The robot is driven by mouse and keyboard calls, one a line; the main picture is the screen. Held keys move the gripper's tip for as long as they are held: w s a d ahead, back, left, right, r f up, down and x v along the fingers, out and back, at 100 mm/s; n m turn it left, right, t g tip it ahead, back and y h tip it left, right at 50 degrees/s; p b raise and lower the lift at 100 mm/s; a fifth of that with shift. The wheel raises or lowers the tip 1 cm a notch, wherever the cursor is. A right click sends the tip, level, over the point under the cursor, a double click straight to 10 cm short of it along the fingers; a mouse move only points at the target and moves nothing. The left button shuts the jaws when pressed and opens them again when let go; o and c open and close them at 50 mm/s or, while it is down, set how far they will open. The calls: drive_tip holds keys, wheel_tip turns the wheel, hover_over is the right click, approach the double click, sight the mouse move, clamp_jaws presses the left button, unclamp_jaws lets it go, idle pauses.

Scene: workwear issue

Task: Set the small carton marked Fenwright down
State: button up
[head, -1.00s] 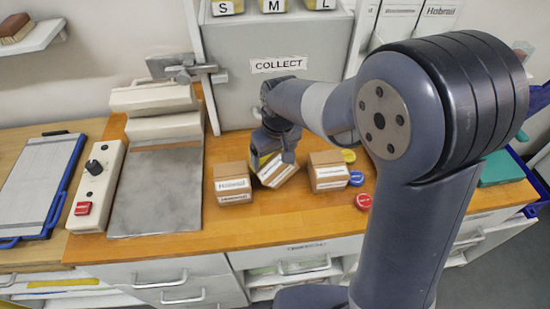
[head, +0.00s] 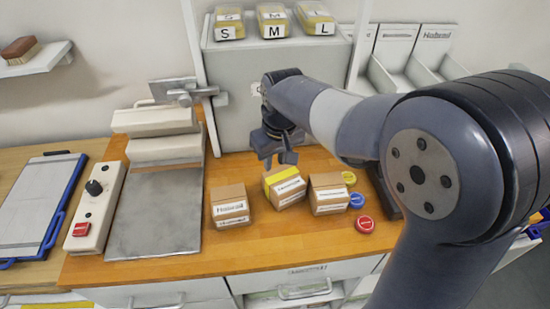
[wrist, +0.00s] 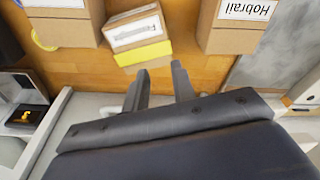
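The small carton marked Fenwright (head: 285,190) is brown with a yellow strip and a white label. It rests on the wooden counter (head: 160,266), turned slightly, between two other brown cartons. In the wrist view the Fenwright carton (wrist: 134,31) shows its label, with the yellow side towards my gripper. My gripper (head: 278,160) is just behind and above the carton in the head view. In the wrist view my gripper (wrist: 158,76) has its two fingers apart, with nothing between them, and the carton lies beyond the tips.
A Hobrail carton (head: 230,208) stands on the left, and another carton (head: 328,198) close on the right. Blue (head: 356,201) and red (head: 364,224) discs lie right of them. The grey cabinet (head: 235,95) stands behind. Bare counter lies in front of the cartons.

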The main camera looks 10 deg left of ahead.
drive_tip(key=o, duration=1.2)
drive_tip(key=shift+c, duration=0.2)
drive_tip(key=shift+r, duration=0.1)
